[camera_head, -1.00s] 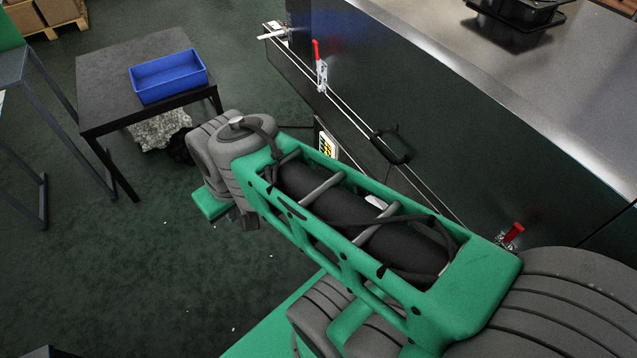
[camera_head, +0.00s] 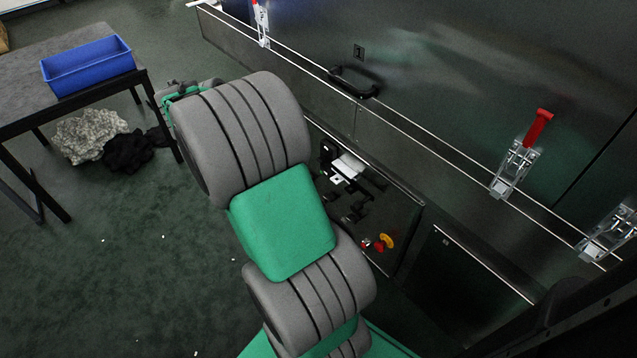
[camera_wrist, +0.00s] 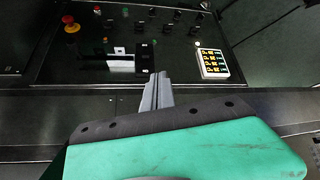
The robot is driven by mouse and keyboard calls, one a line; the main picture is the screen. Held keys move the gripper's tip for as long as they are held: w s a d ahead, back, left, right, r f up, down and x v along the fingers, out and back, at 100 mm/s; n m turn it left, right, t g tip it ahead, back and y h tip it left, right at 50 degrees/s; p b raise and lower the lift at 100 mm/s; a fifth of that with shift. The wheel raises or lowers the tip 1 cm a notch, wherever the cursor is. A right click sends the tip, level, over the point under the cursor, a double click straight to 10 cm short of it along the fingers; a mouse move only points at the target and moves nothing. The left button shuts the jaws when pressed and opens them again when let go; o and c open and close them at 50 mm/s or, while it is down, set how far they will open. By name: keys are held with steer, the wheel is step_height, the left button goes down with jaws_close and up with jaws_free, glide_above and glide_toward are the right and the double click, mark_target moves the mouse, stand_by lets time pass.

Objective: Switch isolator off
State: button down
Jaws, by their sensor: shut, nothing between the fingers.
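The control panel (camera_wrist: 130,40) is on the lower front of the dryer, and it also shows in the head view (camera_head: 395,215). On it is a black block-like switch (camera_wrist: 146,57) beside a white plate (camera_wrist: 120,54); this may be the isolator, but its marking and position are unreadable. A red mushroom button on a yellow base (camera_wrist: 71,25) sits to its left. My gripper (camera_wrist: 160,77) is shut and empty, with its fingertips just below the black switch in the wrist view. I cannot tell whether they touch.
Several dark knobs (camera_wrist: 165,28) and a white label with yellow symbols (camera_wrist: 212,63) are on the panel. Red-handled clamps (camera_head: 517,160) and a black handle (camera_head: 354,82) are above it. A table with a blue bin (camera_head: 88,66) stands left; the floor between is mostly clear.

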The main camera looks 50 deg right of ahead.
mark_target(322, 160)
steer(key=s+d+f+m+g+h+b, duration=0.1)
steer(key=s+d+f+m+g+b, duration=0.1)
steer(key=d+f, duration=0.6)
steer(key=shift+s+f+m+h+b, duration=0.35)
steer(key=shift+m+b, duration=0.35)
steer(key=shift+m, duration=0.3)
steer(key=b+x, duration=0.3)
steer(key=x, duration=0.6)
steer(key=shift+s+f, duration=0.1)
steer(key=shift+f, duration=0.05)
steer(key=shift+d+f+b, duration=0.15)
steer(key=shift+d+b, duration=0.15)
steer(key=shift+d, duration=0.05)
steer(key=shift+s+f+h, duration=0.1)
steer(key=shift+f+h, duration=0.05)
steer(key=shift+h, duration=0.1)
